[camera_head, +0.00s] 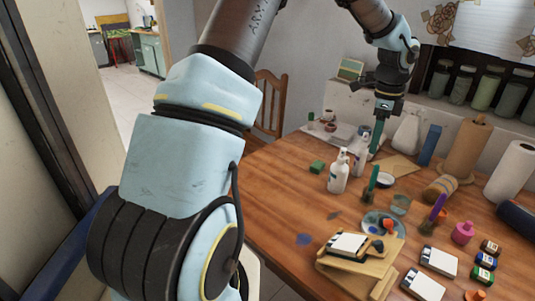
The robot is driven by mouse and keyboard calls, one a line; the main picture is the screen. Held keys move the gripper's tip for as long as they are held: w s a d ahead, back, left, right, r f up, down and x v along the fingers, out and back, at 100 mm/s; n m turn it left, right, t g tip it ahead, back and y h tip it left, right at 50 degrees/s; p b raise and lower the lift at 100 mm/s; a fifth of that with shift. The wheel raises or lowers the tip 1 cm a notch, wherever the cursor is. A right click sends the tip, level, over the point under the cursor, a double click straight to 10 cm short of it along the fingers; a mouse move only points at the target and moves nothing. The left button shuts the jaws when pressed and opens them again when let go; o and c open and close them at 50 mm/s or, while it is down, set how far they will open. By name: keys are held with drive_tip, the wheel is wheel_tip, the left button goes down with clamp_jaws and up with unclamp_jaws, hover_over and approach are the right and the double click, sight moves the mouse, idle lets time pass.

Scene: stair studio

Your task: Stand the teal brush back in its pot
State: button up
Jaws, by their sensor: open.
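My gripper (386,110) is open and points down over the far side of the wooden table. A teal upright piece (377,137), which looks like the teal brush, shows directly below the fingertips. I cannot tell whether it touches them, and its lower end is partly hidden behind white bottles. A dark green brush-like piece (373,178) stands nearer on the table, beside a small white bowl with a dark inside (385,181). A purple brush (438,206) stands in a small dark holder at the right. I cannot tell which container is the teal brush's pot.
White pump bottles (339,174) stand close to the gripper's left and front. A paint palette (384,224), a wooden stand (358,262) and paint jars crowd the table's right. Paper rolls (511,172) stand at the back right. The table's left front (277,205) is clear.

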drive_tip(key=s+a+n, duration=0.3)
drive_tip(key=a+n, duration=0.4)
drive_tip(key=a, duration=0.4)
drive_tip(key=s+a+n+t, duration=0.1)
drive_tip(key=s+a+n, duration=0.3)
drive_tip(key=a+n, duration=0.4)
drive_tip(key=s+a+n, duration=0.4)
drive_tip(key=a+n, duration=0.3)
drive_tip(key=a, duration=0.8)
drive_tip(key=shift+a+r+n+t, duration=0.2)
drive_tip(key=shift+r+n+t, duration=0.1)
drive_tip(key=shift+r+n, duration=0.15)
drive_tip(key=shift+o, duration=0.4)
